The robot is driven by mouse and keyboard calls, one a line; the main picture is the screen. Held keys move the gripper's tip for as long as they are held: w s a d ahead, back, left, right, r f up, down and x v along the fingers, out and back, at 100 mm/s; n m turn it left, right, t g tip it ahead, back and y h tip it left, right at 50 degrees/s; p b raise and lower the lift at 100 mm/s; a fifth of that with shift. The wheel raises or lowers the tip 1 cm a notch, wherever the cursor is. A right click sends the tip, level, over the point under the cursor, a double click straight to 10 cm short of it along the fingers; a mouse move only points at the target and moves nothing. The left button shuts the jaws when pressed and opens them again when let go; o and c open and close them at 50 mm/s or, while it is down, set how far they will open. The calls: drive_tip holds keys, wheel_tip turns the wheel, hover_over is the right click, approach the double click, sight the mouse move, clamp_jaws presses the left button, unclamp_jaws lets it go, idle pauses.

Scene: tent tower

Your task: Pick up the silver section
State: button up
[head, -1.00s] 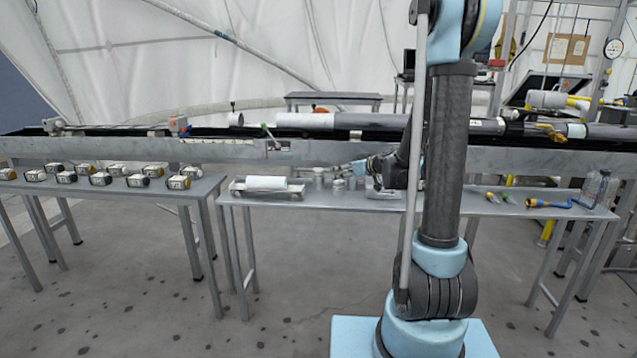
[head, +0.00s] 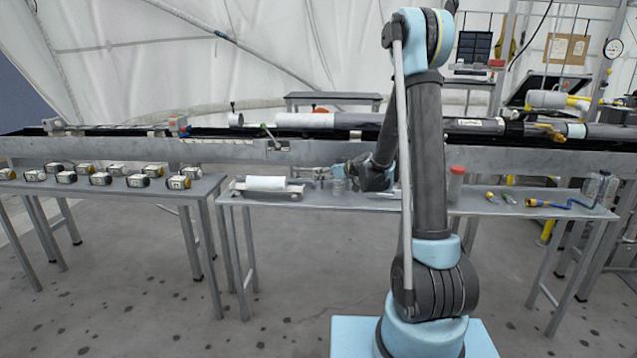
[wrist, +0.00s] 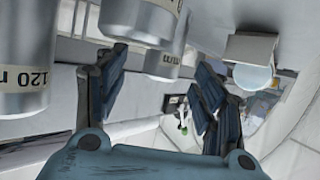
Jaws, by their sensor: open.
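Several silver metal cylinders with black size markings fill the left and top of the wrist view: a near one marked 120 (wrist: 22,65), one at the top (wrist: 140,20) and a smaller one behind it (wrist: 165,62). I cannot tell which is the silver section meant. In the head view a silver cylinder (head: 339,186) stands on the middle table beside my gripper (head: 318,171). My gripper also shows in the wrist view (wrist: 158,88), its blue-grey fingers spread apart with nothing held. The smaller cylinder appears between the fingers, beyond them; no contact is visible.
A white roll (head: 265,183) lies in a holder on the table's left end. A red-topped container (head: 456,183), small tools and clear bottles stand to the right. The long rail (head: 230,153) runs behind the table (head: 290,203).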

drive_tip(key=shift+x, duration=3)
drive_tip(key=shift+s+a, duration=0.1)
drive_tip(key=shift+a, duration=0.05)
drive_tip(key=c, duration=1.5)
